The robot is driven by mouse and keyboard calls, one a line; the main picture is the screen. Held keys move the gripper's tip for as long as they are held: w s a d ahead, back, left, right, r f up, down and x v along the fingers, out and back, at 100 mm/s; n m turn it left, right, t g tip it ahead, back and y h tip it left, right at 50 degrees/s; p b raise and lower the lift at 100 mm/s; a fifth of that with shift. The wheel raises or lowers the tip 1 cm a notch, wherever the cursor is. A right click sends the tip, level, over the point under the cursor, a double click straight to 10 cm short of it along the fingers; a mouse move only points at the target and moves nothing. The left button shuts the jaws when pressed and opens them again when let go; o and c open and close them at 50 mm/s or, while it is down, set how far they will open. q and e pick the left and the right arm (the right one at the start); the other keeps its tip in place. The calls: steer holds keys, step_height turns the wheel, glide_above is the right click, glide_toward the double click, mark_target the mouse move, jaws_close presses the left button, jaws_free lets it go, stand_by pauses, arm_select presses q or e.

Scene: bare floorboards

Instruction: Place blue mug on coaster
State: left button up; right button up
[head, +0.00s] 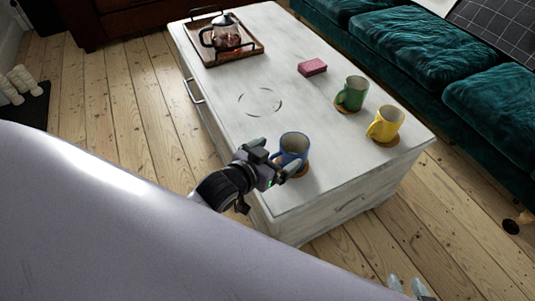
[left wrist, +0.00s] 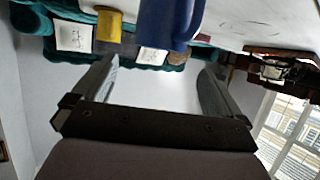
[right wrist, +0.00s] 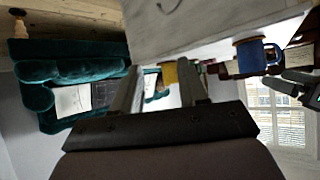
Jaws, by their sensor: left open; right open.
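The blue mug (head: 294,146) is upright near the front end of the white table and appears to stand on a brown round coaster (head: 301,172), whose edge shows below it. My left gripper (head: 281,163) is open at the mug's near-left side, close to its handle; I cannot tell if it touches. The left wrist view shows the mug (left wrist: 166,22) beyond the open fingers, with nothing clamped. The right wrist view also shows the mug (right wrist: 256,56). My right gripper (head: 409,289) is open and empty, away from the table at the bottom edge.
A green mug (head: 353,93) and a yellow mug (head: 386,123) stand on coasters to the right on the table (head: 220,110). A pink box (head: 312,67) and a tray (head: 258,49) with a glass pot (head: 222,33) are farther back. A teal sofa (head: 400,48) runs behind.

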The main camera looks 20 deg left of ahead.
arm_select(q)
steer(key=s+a+f+g, duration=0.1)
steer(key=s+f, duration=0.5)
steer(key=s, duration=1)
steer(key=shift+a+f+g+p, duration=0.15)
steer(key=shift+g+p, duration=0.15)
steer(key=shift+g, duration=0.6)
arm_select(e)
steer(key=shift+s+d+f, duration=0.3)
steer(key=shift+r, duration=0.1)
arm_select(q)
step_height(320, 180, up, 16)
steer(key=a+p, duration=0.1)
steer(key=p, duration=1.7)
steer(key=shift+s+a+f+y+p, duration=0.2)
steer(key=shift+s+a+y+p, duration=0.15)
steer(key=shift+s+y, duration=0.1)
arm_select(e)
step_height(320, 180, up, 15)
steer(key=s+d, duration=0.1)
steer(key=shift+s+d+r+h, duration=0.15)
steer(key=shift+d+h, duration=0.1)
steer(key=shift+h, duration=0.05)
